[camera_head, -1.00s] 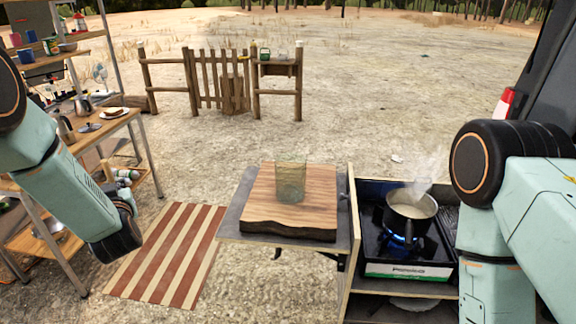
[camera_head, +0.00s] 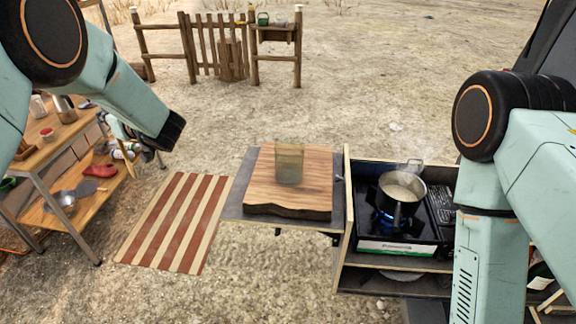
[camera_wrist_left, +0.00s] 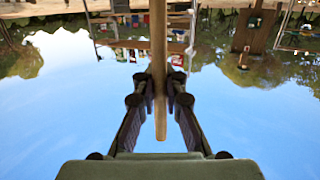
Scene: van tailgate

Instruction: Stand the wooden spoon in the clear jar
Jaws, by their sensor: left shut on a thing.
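The clear jar (camera_head: 289,163) stands upright on a wooden board (camera_head: 262,190) at the centre of the head view. I see nothing inside it. In the left wrist view, my left gripper (camera_wrist_left: 160,84) is shut on the wooden spoon (camera_wrist_left: 158,45), gripping its long thin shaft. One end of the shaft shows between the fingers, and the other runs out of the top of the picture. In the head view, my left gripper (camera_head: 153,148) is mostly hidden behind its wrist, left of the jar and apart from it. The spoon cannot be made out there. My right gripper is out of view.
A steaming pot (camera_head: 399,189) sits on a lit gas stove (camera_head: 400,238) right of the board. A wooden shelf unit (camera_head: 88,205) with kitchen things stands at the left. A striped mat (camera_head: 178,222) lies on the ground between shelf and board.

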